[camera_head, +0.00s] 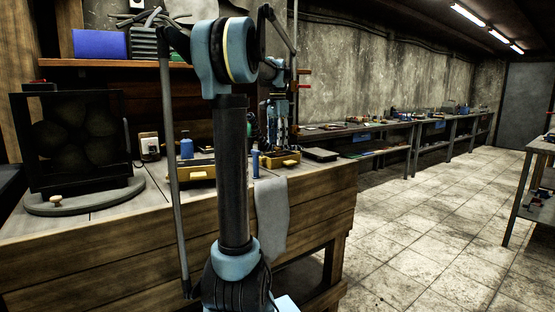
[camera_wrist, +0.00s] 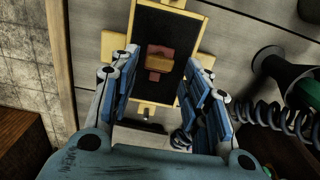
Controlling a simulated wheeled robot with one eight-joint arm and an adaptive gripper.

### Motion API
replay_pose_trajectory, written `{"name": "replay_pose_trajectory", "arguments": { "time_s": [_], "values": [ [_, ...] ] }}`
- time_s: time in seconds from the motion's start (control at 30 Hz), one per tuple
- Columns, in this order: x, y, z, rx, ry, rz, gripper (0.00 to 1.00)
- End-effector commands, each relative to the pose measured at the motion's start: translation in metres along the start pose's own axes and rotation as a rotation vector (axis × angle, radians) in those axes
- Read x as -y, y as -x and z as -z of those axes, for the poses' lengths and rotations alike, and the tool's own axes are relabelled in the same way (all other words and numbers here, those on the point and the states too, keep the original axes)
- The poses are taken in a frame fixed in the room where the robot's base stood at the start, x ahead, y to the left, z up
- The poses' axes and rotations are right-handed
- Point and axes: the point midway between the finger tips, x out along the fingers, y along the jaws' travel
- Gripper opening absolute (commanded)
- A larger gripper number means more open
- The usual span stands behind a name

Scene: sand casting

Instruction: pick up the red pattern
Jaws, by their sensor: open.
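The red pattern (camera_wrist: 159,51) shows in the wrist view, with a brownish block-like part across it. It sits in the dark fill of a yellow-rimmed wooden frame (camera_wrist: 135,40). My gripper (camera_wrist: 160,76) is open, with one blue-padded finger on each side of the pattern, apart from it. The gap between the fingers is empty. In the head view my gripper (camera_head: 280,128) points down above the yellow frame (camera_head: 280,160) near the right end of the workbench. The pattern cannot be made out there.
The wooden workbench (camera_head: 110,235) also bears a second yellow box (camera_head: 200,172), a blue bottle (camera_head: 186,148) and a large dark fan-like unit (camera_head: 75,145). A grey cloth (camera_head: 272,215) hangs over its front edge. In the wrist view a dark funnel-like object (camera_wrist: 270,62) and coiled cable (camera_wrist: 262,115) lie right.

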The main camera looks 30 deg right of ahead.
Motion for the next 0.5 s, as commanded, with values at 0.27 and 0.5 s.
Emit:
{"name": "replay_pose_trajectory", "arguments": {
  "time_s": [0.27,0.5],
  "values": [
    [0.001,-0.033,0.003,0.0,0.0,0.0,0.43],
    [0.001,-0.051,0.003,0.0,0.0,0.0,0.43]
  ]
}}
